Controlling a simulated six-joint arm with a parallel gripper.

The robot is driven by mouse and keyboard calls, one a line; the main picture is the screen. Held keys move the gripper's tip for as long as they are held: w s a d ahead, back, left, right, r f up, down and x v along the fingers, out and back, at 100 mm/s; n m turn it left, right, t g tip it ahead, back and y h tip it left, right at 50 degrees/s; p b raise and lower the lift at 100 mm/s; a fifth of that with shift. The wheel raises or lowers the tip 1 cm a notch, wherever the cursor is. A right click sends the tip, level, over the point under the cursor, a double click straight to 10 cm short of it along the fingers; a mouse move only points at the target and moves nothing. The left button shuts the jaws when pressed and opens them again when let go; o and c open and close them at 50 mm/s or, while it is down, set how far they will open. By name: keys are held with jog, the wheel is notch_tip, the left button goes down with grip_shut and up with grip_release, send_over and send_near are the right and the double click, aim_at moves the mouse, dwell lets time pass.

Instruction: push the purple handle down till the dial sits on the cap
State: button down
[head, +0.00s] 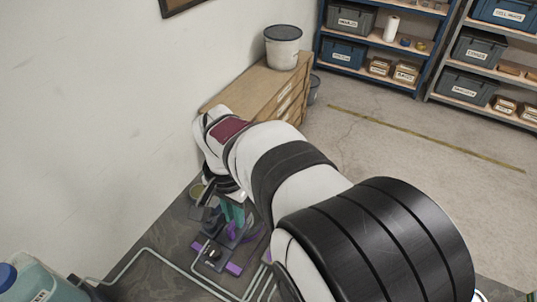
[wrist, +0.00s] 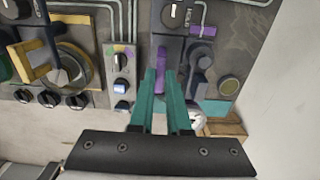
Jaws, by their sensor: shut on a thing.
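My gripper (wrist: 163,85) has its two teal fingers closed around the purple handle (wrist: 161,58), an upright bar on a dark panel, in the middle of the wrist view. In the head view my gripper (head: 234,212) reaches down over the panel, with the purple handle (head: 232,230) partly hidden by the fingers. Just right of the handle in the wrist view is a dark grey lever part with round ends (wrist: 200,62). A round olive disc (wrist: 228,87) lies lower right. I cannot tell for sure which parts are the dial and the cap.
Left of the handle are a grey switch box (wrist: 122,62) and a yellow handle (wrist: 32,62) by a round gauge. A black knob (wrist: 173,14) is above. In the head view a wooden cabinet (head: 262,88) with a bucket (head: 283,47) stands behind, and a wall rises at left.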

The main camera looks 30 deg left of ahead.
aim_at(237, 231)
jog(key=shift+f, duration=2.5)
jog(key=c, duration=0.9)
grip_release()
notch_tip(237, 231, up, 16)
jog(key=shift+f, duration=0.1)
